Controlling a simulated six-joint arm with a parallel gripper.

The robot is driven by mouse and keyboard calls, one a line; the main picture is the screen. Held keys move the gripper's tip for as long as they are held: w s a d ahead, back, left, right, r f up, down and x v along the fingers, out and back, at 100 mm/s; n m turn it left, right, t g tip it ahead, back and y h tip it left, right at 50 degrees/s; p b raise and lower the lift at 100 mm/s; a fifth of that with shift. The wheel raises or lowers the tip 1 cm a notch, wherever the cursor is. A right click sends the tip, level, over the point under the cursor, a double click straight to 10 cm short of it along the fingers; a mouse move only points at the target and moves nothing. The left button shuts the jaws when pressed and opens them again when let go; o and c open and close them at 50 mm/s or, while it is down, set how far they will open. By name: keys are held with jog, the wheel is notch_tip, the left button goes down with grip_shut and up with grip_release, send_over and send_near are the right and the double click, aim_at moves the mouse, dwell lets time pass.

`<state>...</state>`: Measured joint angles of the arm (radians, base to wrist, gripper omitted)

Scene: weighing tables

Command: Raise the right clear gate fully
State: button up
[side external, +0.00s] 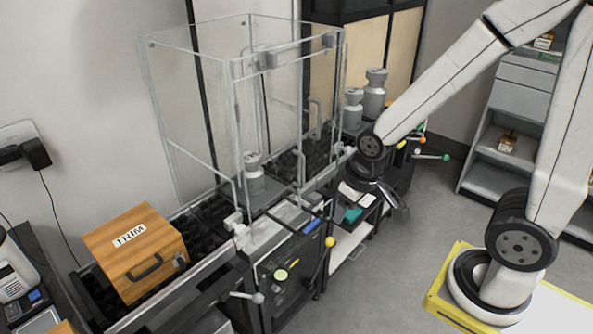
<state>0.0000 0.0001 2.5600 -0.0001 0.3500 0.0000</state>
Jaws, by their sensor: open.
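A clear box-shaped enclosure (236,100) with pale edges stands over the dark conveyor. Its clear panes are hard to tell apart, so I cannot tell which one is the right gate or how high it sits. A pale upright handle (301,165) shows at the enclosure's right side. My gripper (399,208) is to the right of the enclosure, pointing down over the bench's right end. It is open, appears empty, and is apart from the enclosure. Its fingers are dark, small and partly unclear.
A grey weight (255,180) stands inside the enclosure. Grey weights (375,95) stand behind my wrist. A wooden TRIM box (135,252) sits on the conveyor at left. A yellow-knobbed lever (328,243) sticks out in front. Open floor (410,265) lies right of the bench.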

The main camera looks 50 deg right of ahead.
jog(key=o, duration=0.3)
jog(key=shift+o, duration=0.2)
jog(key=shift+w+v, duration=0.55)
jog(key=shift+v, duration=1.85)
jog(key=w+d+n+t+h, duration=0.3)
jog(key=w+d+n+t, duration=0.35)
jog(key=w+d, duration=1.05)
jog(key=d+n+t+h, duration=0.4)
jog(key=d+n+t, duration=0.35)
jog(key=d, duration=1.25)
notch_tip(320, 180, down, 21)
jog(key=shift+s, duration=0.2)
jog(key=shift+w, duration=0.15)
